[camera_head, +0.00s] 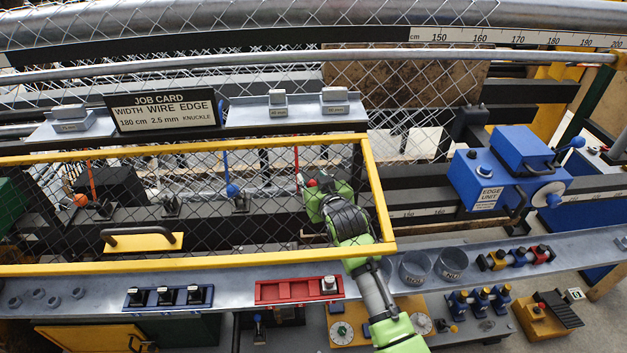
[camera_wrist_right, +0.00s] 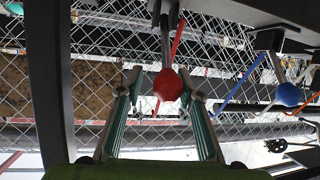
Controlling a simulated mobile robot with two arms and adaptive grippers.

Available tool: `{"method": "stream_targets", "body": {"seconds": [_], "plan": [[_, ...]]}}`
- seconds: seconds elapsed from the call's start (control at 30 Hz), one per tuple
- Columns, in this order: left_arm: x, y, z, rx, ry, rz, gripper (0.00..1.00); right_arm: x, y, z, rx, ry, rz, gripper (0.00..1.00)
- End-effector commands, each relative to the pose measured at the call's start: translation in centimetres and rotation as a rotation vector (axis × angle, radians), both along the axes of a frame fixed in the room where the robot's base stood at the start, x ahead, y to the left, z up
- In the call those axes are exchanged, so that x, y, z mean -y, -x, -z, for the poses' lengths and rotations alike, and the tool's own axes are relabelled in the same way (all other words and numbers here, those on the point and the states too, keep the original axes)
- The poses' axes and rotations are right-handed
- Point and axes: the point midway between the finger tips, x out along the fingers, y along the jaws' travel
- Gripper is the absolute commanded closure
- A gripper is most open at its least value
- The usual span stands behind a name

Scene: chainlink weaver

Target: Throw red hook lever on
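The red hook lever shows as a red ball knob (camera_head: 311,183) on a dark arm, with a red strip rising behind it, right of centre in the head view. In the right wrist view its red knob (camera_wrist_right: 168,86) lies between the two fingertips, nearer the right finger. My right gripper (camera_wrist_right: 163,80) is open, one finger on each side of the knob, with a visible gap on the left. In the head view my right gripper (camera_head: 316,190) is at the lever and partly covers it. I cannot tell whether a finger touches the knob. My left gripper is not in view.
A yellow-framed mesh guard (camera_head: 383,205) surrounds this area in the picture. A blue-knobbed lever (camera_head: 232,190) and an orange-knobbed lever (camera_head: 80,200) stand to the left. A red tray (camera_head: 285,293) and grey cups (camera_head: 414,265) sit on the front shelf. A blue edge unit (camera_head: 475,180) stands right.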

Motion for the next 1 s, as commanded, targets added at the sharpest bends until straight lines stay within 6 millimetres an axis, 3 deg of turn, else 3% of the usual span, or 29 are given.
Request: {"method": "stream_targets", "body": {"seconds": [0.37, 1.0], "plan": [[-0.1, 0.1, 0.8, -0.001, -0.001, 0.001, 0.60, 0.0, 0.4, 0.9, 0.022, 0.001, 0.000, 0.66], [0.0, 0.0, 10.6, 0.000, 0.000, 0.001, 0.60, 0.0, 2.6, 3.1, 0.332, 0.001, 0.001, 0.66]]}}
